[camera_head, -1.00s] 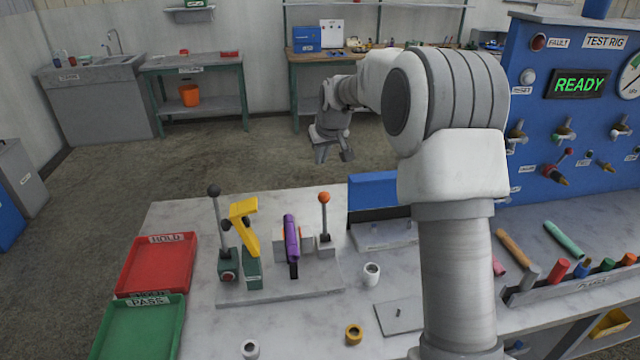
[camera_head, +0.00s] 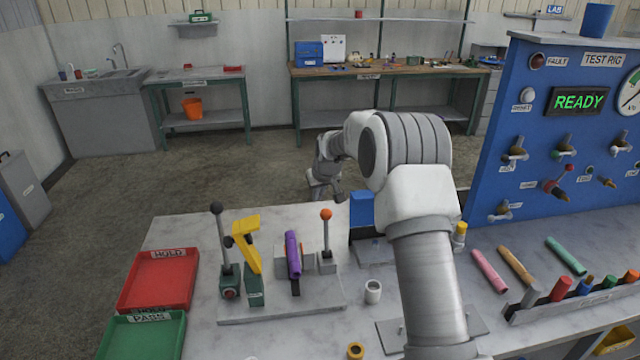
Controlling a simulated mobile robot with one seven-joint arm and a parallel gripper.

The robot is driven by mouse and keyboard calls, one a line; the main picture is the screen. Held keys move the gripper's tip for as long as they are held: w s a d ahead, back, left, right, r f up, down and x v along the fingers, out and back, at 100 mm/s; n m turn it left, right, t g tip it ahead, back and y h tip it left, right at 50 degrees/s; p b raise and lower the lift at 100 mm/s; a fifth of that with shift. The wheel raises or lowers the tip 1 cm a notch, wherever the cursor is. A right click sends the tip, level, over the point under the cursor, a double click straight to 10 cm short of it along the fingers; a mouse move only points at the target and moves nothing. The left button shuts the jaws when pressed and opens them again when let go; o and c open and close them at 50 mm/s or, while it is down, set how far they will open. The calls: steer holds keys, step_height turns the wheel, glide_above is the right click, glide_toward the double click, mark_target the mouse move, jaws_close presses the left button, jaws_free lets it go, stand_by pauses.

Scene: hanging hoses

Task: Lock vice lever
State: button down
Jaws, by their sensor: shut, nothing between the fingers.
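A vice-like fixture stands on a grey base plate (camera_head: 285,308) on the bench. Its grey jaw blocks (camera_head: 279,262) sit either side of a purple hose piece (camera_head: 293,252). An upright lever with an orange knob (camera_head: 326,215) stands just right of it. An upright lever with a black knob (camera_head: 217,208) stands at the left on a green base (camera_head: 230,284), beside a yellow handle (camera_head: 245,242). I cannot tell for sure which lever belongs to the vice. My gripper (camera_head: 326,192) is shut and empty, above and beyond the bench's far edge, apart from both levers.
Red HOLD tray (camera_head: 160,282) and green PASS tray (camera_head: 145,338) lie left. A white ring (camera_head: 373,291) stands right of the plate. A blue test rig (camera_head: 500,120) with READY display and a rack of coloured hoses (camera_head: 560,303) bound the right side. Open floor lies beyond the bench.

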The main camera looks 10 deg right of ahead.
steer(key=shift+s+d+f, duration=0.1)
steer(key=shift+s+d, duration=0.1)
steer(key=shift+s, duration=0.75)
steer(key=shift+s+d, duration=0.2)
steer(key=shift+s, duration=0.7)
steer(key=shift+s+f+b, duration=0.1)
steer(key=shift+s+b, duration=0.1)
steer(key=shift+b, duration=0.3)
steer(key=shift+s+t, duration=0.25)
steer(key=shift+t, duration=0.05)
steer(key=shift+s+b, duration=0.1)
steer(key=shift+b, duration=0.45)
